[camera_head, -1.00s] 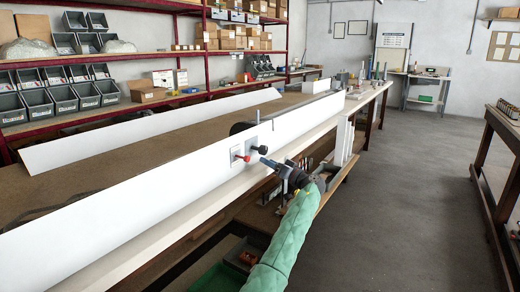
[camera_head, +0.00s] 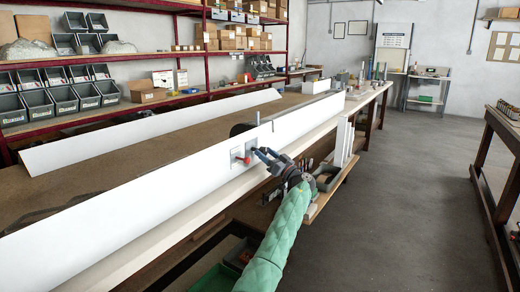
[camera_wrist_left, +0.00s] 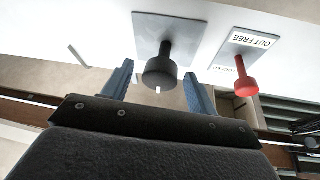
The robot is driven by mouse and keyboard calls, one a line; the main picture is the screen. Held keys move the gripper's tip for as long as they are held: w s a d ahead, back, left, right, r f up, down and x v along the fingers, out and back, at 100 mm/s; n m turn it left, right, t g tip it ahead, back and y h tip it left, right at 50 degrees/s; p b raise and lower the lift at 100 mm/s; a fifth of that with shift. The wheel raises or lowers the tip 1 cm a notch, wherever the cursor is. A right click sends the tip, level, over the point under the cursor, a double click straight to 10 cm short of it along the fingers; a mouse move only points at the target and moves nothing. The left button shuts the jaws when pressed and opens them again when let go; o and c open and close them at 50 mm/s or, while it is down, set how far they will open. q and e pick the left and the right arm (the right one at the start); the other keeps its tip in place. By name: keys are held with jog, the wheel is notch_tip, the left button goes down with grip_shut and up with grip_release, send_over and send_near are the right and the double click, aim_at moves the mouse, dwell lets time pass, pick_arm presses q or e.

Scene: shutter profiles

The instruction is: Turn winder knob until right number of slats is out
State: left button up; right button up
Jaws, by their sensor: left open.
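The black winder knob (camera_wrist_left: 160,72) stands out from a grey plate (camera_wrist_left: 170,32) on the white panel. In the left wrist view it sits between the two blue fingers of my left gripper (camera_wrist_left: 158,82), which is open, with a gap on each side. In the head view my left gripper (camera_head: 265,155) is at the panel and mostly covers the knob. The red knob (camera_head: 244,159) is left of it, on its own plate; it also shows in the left wrist view (camera_wrist_left: 246,86), beside a label reading "OUT FREE". My right gripper is out of view.
The long white panel (camera_head: 120,208) runs along the bench's front edge. A second white strip (camera_head: 150,127) lies behind it on the brown bench top. A shelf with trays (camera_head: 326,180) is under the bench. The grey floor (camera_head: 410,200) to the right is clear.

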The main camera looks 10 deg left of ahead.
aim_at(261, 149)
pick_arm(q)
jog(key=shift+x, duration=1.8)
jog(key=c, duration=1)
jog(key=shift+o, duration=0.2)
jog(key=shift+f, duration=0.1)
jog(key=shift+f+m+t+h+b, duration=0.1)
jog(key=shift+m+t+h+b, duration=0.35)
jog(key=shift+m, duration=0.55)
jog(key=shift+m+t+h, duration=0.25)
jog(key=shift+m, duration=0.75)
jog(key=shift+w+d+m+t+h, duration=0.1)
jog(key=shift+m+t+h, duration=0.35)
jog(key=shift+m, duration=0.55)
jog(key=shift+m+t+h, duration=0.25)
jog(key=shift+m+h, duration=0.3)
jog(key=shift+m, duration=1.05)
